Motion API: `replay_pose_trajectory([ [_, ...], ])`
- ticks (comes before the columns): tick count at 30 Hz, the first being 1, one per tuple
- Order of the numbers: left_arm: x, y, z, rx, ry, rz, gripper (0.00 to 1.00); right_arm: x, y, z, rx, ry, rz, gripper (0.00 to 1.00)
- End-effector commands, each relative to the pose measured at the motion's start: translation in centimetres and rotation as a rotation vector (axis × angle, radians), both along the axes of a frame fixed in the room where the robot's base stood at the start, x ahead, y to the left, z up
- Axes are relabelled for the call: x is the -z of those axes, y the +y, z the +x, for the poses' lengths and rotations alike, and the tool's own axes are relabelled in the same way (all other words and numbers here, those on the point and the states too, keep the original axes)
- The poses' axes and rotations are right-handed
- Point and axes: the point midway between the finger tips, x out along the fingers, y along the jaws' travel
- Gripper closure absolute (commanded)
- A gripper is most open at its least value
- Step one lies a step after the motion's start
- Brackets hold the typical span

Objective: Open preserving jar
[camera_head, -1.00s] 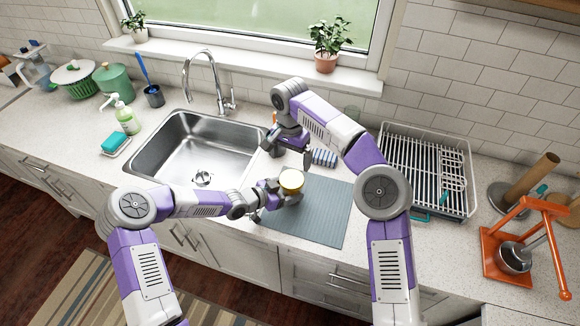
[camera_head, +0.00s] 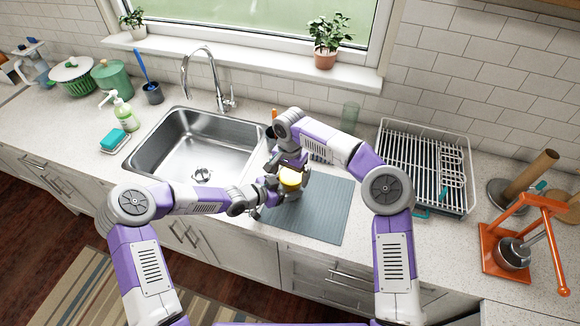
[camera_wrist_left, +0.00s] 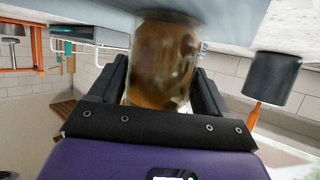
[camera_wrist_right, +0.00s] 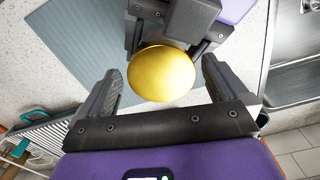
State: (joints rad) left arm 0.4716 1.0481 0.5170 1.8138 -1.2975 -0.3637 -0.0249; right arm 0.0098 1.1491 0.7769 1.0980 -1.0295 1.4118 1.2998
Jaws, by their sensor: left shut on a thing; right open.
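The preserving jar (camera_head: 290,181) has a yellow-gold lid and stands at the upper left part of the grey-blue mat. My left gripper (camera_head: 274,188) is shut around the jar's body from the left. In the left wrist view the jar (camera_wrist_left: 163,62) shows brownish contents between the two fingers. My right gripper (camera_head: 297,166) is right above the jar. In the right wrist view the round gold lid (camera_wrist_right: 161,73) lies between the tips of my open right fingers (camera_wrist_right: 163,85), with gaps on both sides. The jar's body is hidden below the lid there.
The grey-blue mat (camera_head: 325,215) has free room on its right. The sink (camera_head: 190,150) is to the left, the dish rack (camera_head: 425,165) to the right. A clear glass (camera_head: 350,115) stands behind, and a dark cup with an orange-handled tool (camera_wrist_left: 272,78) is near the jar.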

Motion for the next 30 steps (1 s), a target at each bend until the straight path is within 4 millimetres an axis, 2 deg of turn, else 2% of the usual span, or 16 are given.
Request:
replay_pose_trajectory([
  [9,-0.06,-0.02,0.02,0.000,-0.001,-0.001,1.00,0.24,0.01,0.00,-0.001,0.000,0.000,0.02],
  [19,-0.06,-0.02,0.02,0.000,-0.001,-0.001,1.00,0.22,0.00,-0.01,0.000,0.000,-0.001,0.52],
  [23,-0.06,-0.02,0.02,0.000,-0.001,-0.001,1.00,0.19,-0.03,-0.01,-0.027,0.000,-0.001,0.54],
  [30,-0.06,0.00,0.02,0.000,-0.001,0.000,1.00,0.14,-0.21,-0.05,-0.255,-0.001,-0.002,0.54],
])
